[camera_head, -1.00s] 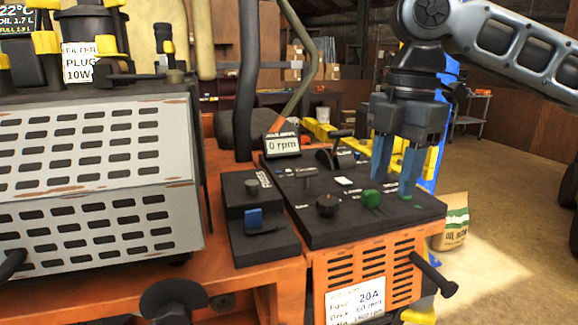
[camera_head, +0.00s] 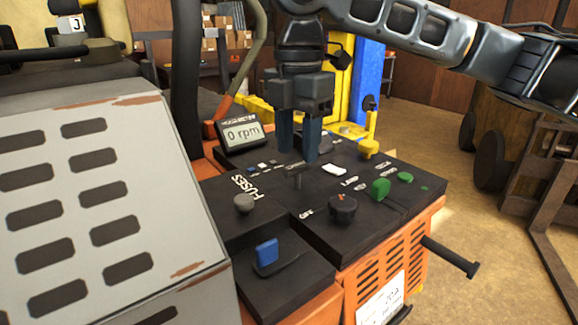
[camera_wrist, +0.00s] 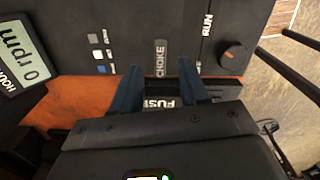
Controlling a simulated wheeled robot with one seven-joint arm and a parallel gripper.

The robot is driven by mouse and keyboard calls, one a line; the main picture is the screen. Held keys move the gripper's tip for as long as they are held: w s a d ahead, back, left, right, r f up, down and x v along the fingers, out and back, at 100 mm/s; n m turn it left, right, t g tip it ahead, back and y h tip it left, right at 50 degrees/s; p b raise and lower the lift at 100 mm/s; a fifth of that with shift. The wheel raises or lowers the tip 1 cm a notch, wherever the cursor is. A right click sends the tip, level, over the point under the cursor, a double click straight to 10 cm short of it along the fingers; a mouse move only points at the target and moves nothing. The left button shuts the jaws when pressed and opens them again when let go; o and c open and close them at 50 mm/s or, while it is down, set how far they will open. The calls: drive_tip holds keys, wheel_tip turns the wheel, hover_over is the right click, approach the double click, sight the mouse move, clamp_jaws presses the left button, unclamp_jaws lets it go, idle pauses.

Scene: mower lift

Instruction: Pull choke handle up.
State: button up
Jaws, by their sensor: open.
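The choke handle appears to be the small dark T-shaped handle (camera_head: 297,177) on the black control panel (camera_head: 345,240), beside a white label. My gripper (camera_head: 297,155) points down over the panel, with its two blue fingers apart and nothing seen between them. In the head view the fingertips are just behind and above the handle. In the wrist view the CHOKE label (camera_wrist: 160,58) lies between the fingertips of my gripper (camera_wrist: 160,68). I cannot make out the handle clearly there. I cannot tell whether the fingers touch it.
A display (camera_head: 242,135) reading 0 rpm stands left of the gripper. A black knob (camera_head: 342,208), a green knob (camera_head: 380,188), a yellow lever (camera_head: 370,140) and a grey knob (camera_head: 244,203) rise from the panel. A slatted grey cover (camera_head: 90,200) stands at left.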

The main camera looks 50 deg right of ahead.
sight(297, 170)
drive_tip(key=shift+f, duration=2.7)
drive_tip(key=shift+c, duration=0.3)
clamp_jaws()
